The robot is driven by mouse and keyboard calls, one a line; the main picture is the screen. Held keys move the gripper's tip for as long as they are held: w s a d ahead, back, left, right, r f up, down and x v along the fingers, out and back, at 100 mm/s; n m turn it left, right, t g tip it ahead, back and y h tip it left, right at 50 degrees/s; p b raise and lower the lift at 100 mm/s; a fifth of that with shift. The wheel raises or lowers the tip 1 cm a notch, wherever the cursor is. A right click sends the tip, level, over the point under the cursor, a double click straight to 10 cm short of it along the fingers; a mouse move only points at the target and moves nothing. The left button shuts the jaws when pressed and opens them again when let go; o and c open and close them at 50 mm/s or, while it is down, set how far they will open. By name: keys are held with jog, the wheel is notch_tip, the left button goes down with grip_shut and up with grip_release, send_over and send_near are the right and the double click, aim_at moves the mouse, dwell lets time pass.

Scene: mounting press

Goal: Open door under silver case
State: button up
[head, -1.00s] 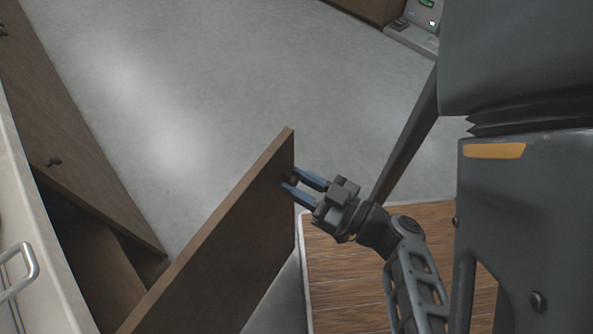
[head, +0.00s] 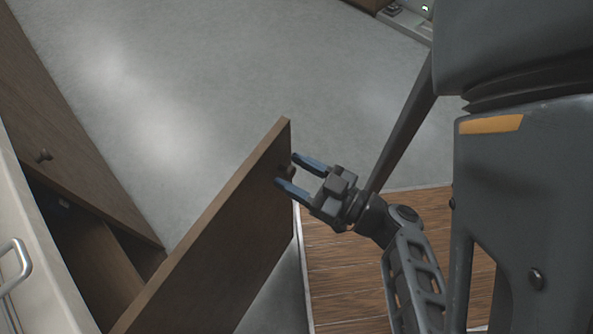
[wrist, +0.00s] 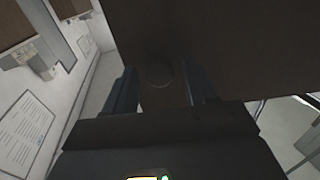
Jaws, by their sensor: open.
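The brown wooden cabinet door (head: 215,235) stands swung well out from the cabinet in the head view, with the dark cabinet inside (head: 85,245) showing behind it. My gripper (head: 285,173) is open at the door's outer face near its free edge. Its two blue fingers stand on either side of the small round knob (head: 289,171), apart from it as far as I can see. In the wrist view the dark door fills the top middle, and the knob (wrist: 159,75) sits between the spread fingers.
Grey floor (head: 210,80) lies open beyond the door. A wooden-plank patch (head: 350,275) is under my arm. A device (head: 405,20) stands at the top right.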

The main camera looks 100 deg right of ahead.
jog(key=v, duration=0.7)
jog(key=shift+s+a+b, duration=0.25)
jog(key=shift+s+b, duration=0.1)
